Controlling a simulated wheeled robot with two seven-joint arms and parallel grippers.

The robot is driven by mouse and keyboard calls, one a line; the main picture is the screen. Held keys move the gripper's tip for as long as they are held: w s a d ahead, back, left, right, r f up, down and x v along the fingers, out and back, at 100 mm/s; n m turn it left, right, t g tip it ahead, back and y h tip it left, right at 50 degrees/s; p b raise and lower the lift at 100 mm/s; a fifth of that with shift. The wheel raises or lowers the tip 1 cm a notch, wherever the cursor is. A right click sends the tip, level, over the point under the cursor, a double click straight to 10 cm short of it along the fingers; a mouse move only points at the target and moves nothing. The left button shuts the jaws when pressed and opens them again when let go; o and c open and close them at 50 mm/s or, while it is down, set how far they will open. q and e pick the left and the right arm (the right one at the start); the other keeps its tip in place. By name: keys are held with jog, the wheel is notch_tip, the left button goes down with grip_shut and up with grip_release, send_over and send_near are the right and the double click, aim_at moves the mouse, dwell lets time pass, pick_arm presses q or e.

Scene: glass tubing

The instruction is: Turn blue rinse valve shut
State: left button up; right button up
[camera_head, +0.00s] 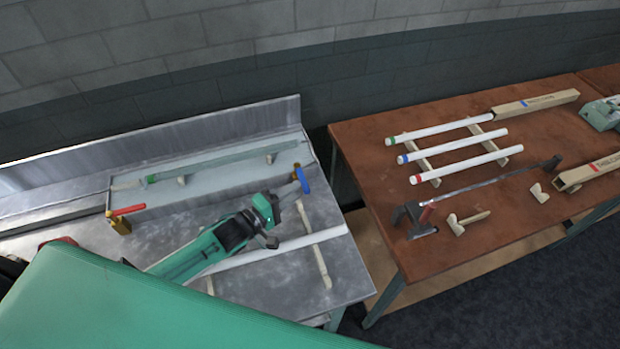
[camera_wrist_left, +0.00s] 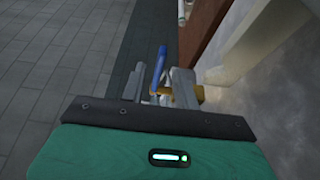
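The blue valve handle (camera_head: 302,179) is at the right end of the grey trough (camera_head: 220,188) on the metal bench. In the left wrist view the blue handle (camera_wrist_left: 160,65) stands up as a narrow lever above a brass valve body (camera_wrist_left: 163,92). My left gripper (camera_head: 289,194) is at the valve. In the left wrist view its two fingers (camera_wrist_left: 157,86) are apart, with the blue lever between them in the picture. Whether a finger touches the lever I cannot tell. My right gripper is not in view.
A red-handled brass valve (camera_head: 125,217) is at the trough's left end. A white tube (camera_head: 310,240) lies on supports beside my left arm. The brown table (camera_head: 365,150) to the right holds several tubes, boxes and a long clamp-like tool (camera_head: 480,188).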

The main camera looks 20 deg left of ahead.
aim_at(304, 183)
pick_arm(q)
jog(key=p+x, duration=0.1)
jog(key=x, duration=0.3)
jog(key=shift+w+d+r, duration=0.1)
jog(key=shift+w+r, duration=0.05)
jog(key=shift+w, duration=0.05)
jog(key=shift+p+x, duration=0.45)
jog(key=shift+x, duration=0.5)
jog(key=c, duration=0.6)
grip_shut()
